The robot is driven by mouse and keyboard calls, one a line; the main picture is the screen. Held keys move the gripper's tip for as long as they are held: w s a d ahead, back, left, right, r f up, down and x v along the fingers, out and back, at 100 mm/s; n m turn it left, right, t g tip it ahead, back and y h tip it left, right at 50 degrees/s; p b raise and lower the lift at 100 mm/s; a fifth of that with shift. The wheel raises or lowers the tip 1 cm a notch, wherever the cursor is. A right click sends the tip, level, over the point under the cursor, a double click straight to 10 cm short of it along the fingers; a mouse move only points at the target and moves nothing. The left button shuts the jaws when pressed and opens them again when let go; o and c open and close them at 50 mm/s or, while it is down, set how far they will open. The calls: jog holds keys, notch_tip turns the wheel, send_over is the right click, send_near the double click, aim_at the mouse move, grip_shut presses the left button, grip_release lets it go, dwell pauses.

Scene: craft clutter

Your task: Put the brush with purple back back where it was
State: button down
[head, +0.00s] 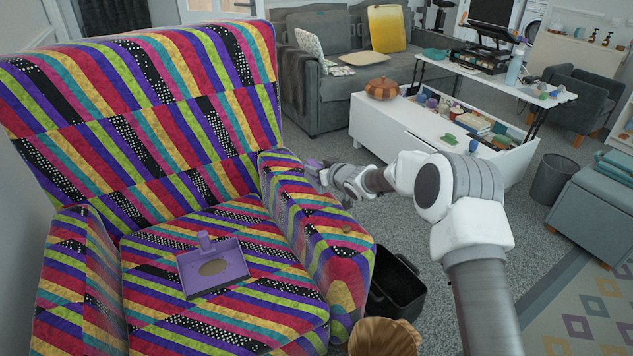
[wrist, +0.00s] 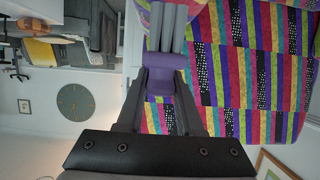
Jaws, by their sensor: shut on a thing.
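My gripper (wrist: 164,85) is shut on the brush with purple back (wrist: 166,61), whose grey bristles show beyond the fingers in the wrist view. Much of the brush is hidden there. A purple dustpan (head: 232,268) with a brown patch in it lies on the armchair's seat, apart from my gripper.
A white coffee table (head: 400,125) with clutter stands beyond, on grey carpet.

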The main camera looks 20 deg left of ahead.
jog(key=shift+f+b, duration=0.65)
jog(key=shift+f, duration=1.2)
jog(key=shift+f, duration=0.15)
jog(key=c, duration=0.5)
grip_release()
jog(key=shift+c, duration=0.2)
jog(key=shift+r, duration=0.25)
jog(key=p+v, duration=0.2)
jog(key=v, duration=1)
jog(key=shift+p, duration=0.35)
